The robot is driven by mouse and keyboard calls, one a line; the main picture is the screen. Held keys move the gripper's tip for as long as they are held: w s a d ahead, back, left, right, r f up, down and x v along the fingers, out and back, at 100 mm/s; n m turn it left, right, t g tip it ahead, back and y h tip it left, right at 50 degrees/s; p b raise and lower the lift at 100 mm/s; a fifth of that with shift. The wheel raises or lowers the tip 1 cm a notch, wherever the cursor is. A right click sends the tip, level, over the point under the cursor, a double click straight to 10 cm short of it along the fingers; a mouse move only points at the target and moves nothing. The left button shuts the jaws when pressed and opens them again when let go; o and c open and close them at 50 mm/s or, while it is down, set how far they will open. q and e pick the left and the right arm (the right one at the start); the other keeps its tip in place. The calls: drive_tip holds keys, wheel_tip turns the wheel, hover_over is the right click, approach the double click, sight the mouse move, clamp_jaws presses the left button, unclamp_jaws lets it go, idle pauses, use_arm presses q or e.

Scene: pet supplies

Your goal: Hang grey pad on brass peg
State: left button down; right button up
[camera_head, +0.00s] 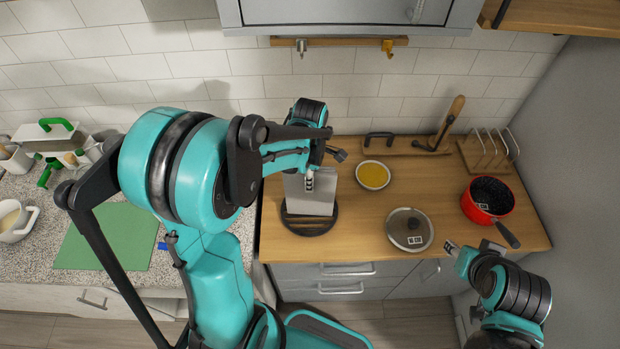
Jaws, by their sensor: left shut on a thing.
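The grey pad (310,201) is a flat, square, light-grey piece. My left gripper (309,180) is shut on its upper edge, and the pad hangs roughly upright in front of and over a dark round mat on the wooden counter. I cannot tell whether its lower edge touches the mat. The brass peg (387,46) sticks out near the right end of a wooden rail on the tiled wall, bare, up and to the right of the pad.
A silver peg (301,47) is on the same rail (343,42), left of the brass one. A grey cabinet (350,13) overhangs the rail.

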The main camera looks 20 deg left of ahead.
use_arm(q)
drive_tip(key=shift+s+f, duration=0.1)
drive_tip(key=shift+f, duration=0.05)
drive_tip(key=c, duration=1.2)
unclamp_jaws()
